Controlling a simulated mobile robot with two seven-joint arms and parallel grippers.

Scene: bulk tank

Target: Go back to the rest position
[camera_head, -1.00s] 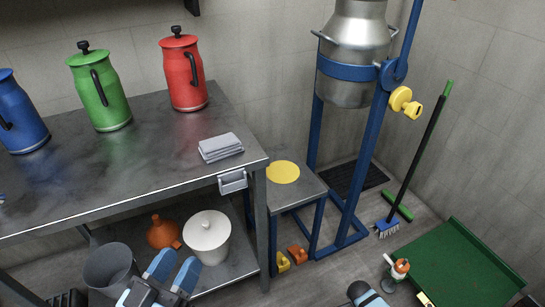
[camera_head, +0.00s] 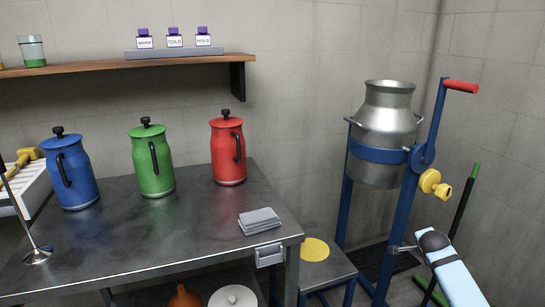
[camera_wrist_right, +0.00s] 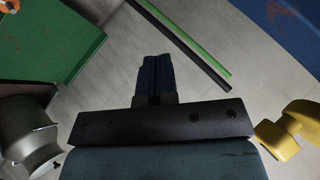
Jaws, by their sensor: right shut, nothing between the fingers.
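My right gripper (camera_wrist_right: 155,80) shows in the right wrist view. Its two dark blue fingers are together with nothing between them, over the grey floor. Part of my right arm, light blue with a dark cap, shows at the lower right of the head view, in front of the tank stand's lower part. The right fingers cannot be made out there. My left gripper is not in either current view.
A steel tank (camera_head: 384,135) stands in a blue frame (camera_head: 404,220) with a yellow knob (camera_head: 430,182). Blue (camera_head: 75,175), green (camera_head: 152,160) and red (camera_head: 228,152) jugs and a folded cloth (camera_head: 259,221) are on the metal table (camera_head: 165,238). A green tray (camera_wrist_right: 50,42) lies beyond the right fingers.

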